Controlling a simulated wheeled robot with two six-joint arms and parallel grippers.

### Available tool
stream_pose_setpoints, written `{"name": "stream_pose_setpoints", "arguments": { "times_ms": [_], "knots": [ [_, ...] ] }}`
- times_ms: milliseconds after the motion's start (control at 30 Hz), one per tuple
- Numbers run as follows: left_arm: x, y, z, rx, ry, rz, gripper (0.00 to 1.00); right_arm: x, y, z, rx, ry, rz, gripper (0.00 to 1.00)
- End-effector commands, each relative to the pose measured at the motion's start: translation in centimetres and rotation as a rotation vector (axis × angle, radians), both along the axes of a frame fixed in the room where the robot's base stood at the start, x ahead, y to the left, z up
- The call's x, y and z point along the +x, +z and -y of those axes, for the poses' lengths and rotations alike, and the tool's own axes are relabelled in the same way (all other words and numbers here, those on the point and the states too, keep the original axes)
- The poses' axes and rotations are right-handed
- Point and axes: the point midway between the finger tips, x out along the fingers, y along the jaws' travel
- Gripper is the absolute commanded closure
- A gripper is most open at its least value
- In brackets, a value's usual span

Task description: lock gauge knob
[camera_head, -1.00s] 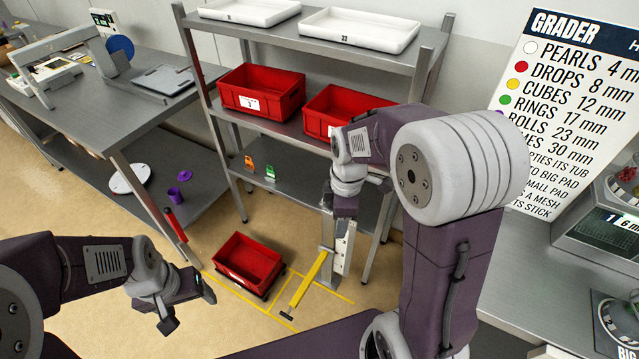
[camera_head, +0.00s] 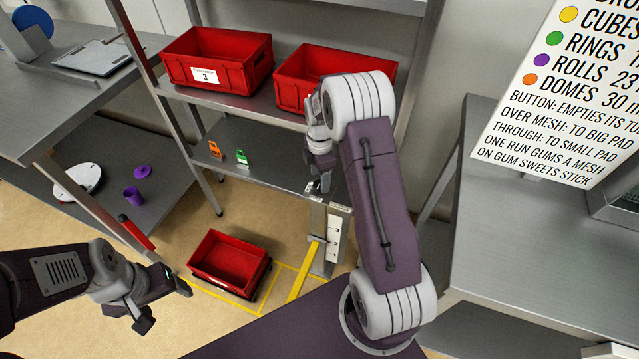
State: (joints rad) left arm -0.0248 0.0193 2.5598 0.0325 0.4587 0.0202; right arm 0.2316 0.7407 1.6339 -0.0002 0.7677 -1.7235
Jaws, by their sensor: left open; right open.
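The gauge is a metal post (camera_head: 318,222) with a white scale plate (camera_head: 334,240) and a yellow arm (camera_head: 306,268) reaching down to the floor. It stands right of the red floor bin. My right gripper (camera_head: 322,186) is open, pointing down just over the top of the post. I cannot make out a knob; it may be hidden behind my gripper or too small, and I cannot tell whether the gripper touches the post. My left gripper (camera_head: 168,306) is open and empty at the lower left, well away from the gauge.
A red bin (camera_head: 229,263) sits on the floor by yellow lines. The shelf rack (camera_head: 270,165) holds two red bins (camera_head: 217,61) and small orange (camera_head: 214,149) and green tags. A steel table (camera_head: 60,110) stands left, a counter (camera_head: 520,230) and a sign (camera_head: 560,100) right.

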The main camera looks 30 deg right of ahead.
Motion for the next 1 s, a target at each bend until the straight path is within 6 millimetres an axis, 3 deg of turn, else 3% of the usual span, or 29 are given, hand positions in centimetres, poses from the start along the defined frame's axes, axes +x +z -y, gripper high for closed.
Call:
{"name": "stream_pose_setpoints", "arguments": {
  "times_ms": [133,433,467,667,1000],
  "knots": [
    [0.0,-0.5,0.0,0.0,0.0,0.0,0.27,0.0,-2.1,0.0,0.0,0.0,-0.001,0.41],
    [0.0,-0.5,0.0,0.0,0.0,0.0,0.27,0.0,-2.5,0.0,0.0,0.0,0.001,0.41],
    [0.0,-0.5,0.0,0.0,0.0,0.0,0.27,0.0,-2.5,0.0,0.0,0.0,0.001,0.44],
    [0.0,-0.5,0.0,0.0,0.0,0.0,0.27,0.0,-2.5,0.0,0.0,0.0,0.001,1.0],
    [0.0,0.1,0.0,0.0,0.0,0.0,0.27,0.0,-2.3,0.0,0.0,-0.049,-0.001,1.0]
  ]
}}
